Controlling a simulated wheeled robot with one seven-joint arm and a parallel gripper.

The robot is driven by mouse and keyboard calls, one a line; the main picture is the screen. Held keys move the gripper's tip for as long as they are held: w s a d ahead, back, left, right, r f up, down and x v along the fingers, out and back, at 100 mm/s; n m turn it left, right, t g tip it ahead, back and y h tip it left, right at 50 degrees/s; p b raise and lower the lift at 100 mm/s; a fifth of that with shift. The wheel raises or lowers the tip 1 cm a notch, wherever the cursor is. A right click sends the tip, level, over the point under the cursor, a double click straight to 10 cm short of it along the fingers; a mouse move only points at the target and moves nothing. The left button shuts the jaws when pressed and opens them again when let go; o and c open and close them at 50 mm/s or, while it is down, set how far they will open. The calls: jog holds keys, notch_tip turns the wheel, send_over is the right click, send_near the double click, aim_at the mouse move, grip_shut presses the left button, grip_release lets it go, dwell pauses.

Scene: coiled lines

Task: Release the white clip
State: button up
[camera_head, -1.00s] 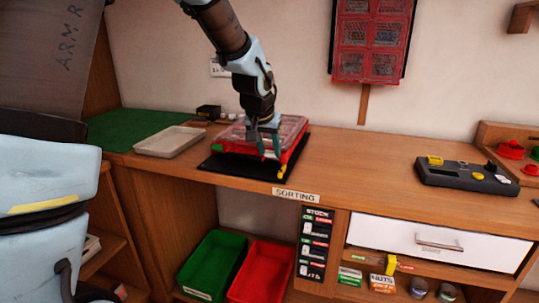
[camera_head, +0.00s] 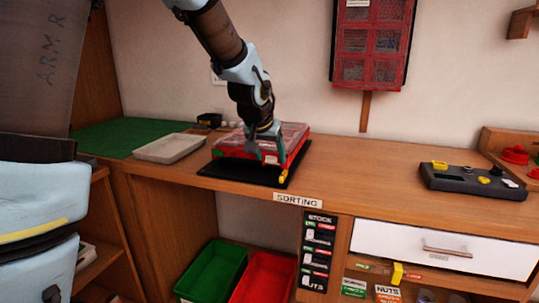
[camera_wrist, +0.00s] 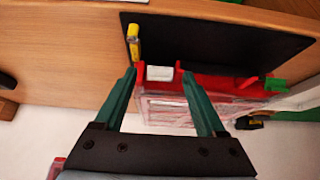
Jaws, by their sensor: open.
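The white clip (camera_wrist: 160,73) sits on the front edge of a red case with a clear lid (camera_head: 297,147). In the wrist view it lies between the tips of my open gripper (camera_wrist: 159,75), with a gap on each side. In the head view my gripper (camera_head: 266,150) is over the front of the case, and I cannot make out the white clip there. A yellow clip (camera_wrist: 133,40) sticks out from the case edge just left of the white one. A red clip (camera_wrist: 246,84) and a green clip (camera_wrist: 275,85) are farther right along that edge.
The case rests on a black mat (camera_wrist: 225,40) near the bench's front edge. A pale tray (camera_head: 168,149) stands left of it. A dark device (camera_head: 472,181) with a yellow part lies at right. The bench between is clear. Green and red bins are below.

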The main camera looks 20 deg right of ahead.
jog(key=v, duration=1)
jog(key=shift+r+b, duration=0.3)
jog(key=shift+r, duration=0.05)
jog(key=shift+s+a, duration=0.1)
jog(key=w+a+f+n+g+y+p, duration=0.1)
jog(key=a+f+n, duration=0.15)
jog(key=a, duration=0.65)
jog(key=w+a+f+n+y+p, duration=0.15)
jog(key=a+f, duration=0.25)
jog(key=a, duration=0.4)
jog(key=s+a+f+n+g+y+p, duration=0.1)
jog(key=s+a+f, duration=0.2)
jog(key=a, duration=0.4)
jog(key=s+a+f+n+g+y+p, duration=0.1)
jog(key=s+a+f+n, duration=0.1)
jog(key=s+a, duration=0.3)
jog(key=a, duration=0.3)
jog(key=shift+s+f, duration=0.2)
jog(key=shift+f, duration=0.2)
jog(key=shift+o, duration=0.4)
